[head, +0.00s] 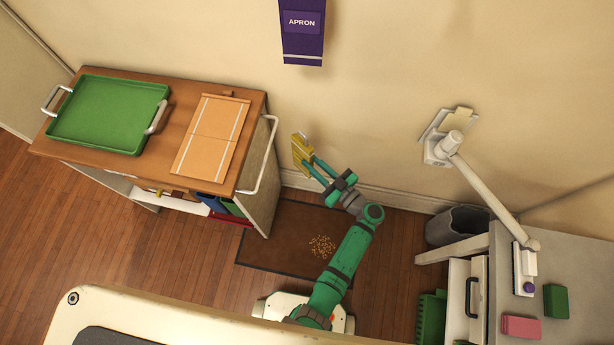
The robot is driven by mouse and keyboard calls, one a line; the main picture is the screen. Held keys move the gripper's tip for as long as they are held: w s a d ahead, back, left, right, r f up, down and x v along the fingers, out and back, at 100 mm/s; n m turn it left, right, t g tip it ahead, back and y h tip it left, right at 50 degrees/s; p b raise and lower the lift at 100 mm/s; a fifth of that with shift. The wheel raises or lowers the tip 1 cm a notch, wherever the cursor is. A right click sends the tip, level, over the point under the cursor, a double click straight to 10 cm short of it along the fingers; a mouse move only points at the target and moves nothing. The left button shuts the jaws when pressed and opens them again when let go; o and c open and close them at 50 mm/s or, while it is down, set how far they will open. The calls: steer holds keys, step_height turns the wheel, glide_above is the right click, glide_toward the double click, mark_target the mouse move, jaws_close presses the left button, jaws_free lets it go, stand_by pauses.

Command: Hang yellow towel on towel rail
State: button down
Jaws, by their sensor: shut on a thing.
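The yellow towel (299,150) is a small, narrow folded shape in front of the beige wall. My gripper (311,168) is shut on it, with its teal fingers reaching up and to the left from the wrist. The towel rail (270,152) looks like the pale bar on the right end of the wooden-topped cabinet (250,105). The towel is just right of the rail in the picture, with a small gap between them. The depth between them is hard to tell. No towel hangs on the rail.
A green tray (110,110) and an orange striped panel (211,135) lie on the cabinet top. A purple apron (302,40) hangs on the wall. A dark mat (285,240) with crumbs lies below my arm. A desk (570,260) and grey bin (458,224) stand right.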

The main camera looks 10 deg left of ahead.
steer(key=s+a+f+n+g+y, duration=0.2)
steer(key=s+a+f+n+g, duration=0.1)
steer(key=a, duration=0.6)
steer(key=shift+s+n+g+y, duration=0.35)
steer(key=shift+s+g, duration=0.35)
steer(key=shift+g, duration=0.5)
stand_by(0.3)
steer(key=shift+a, duration=0.15)
stand_by(0.4)
steer(key=c, duration=1.5)
jaws_free()
steer(key=shift+c, duration=0.2)
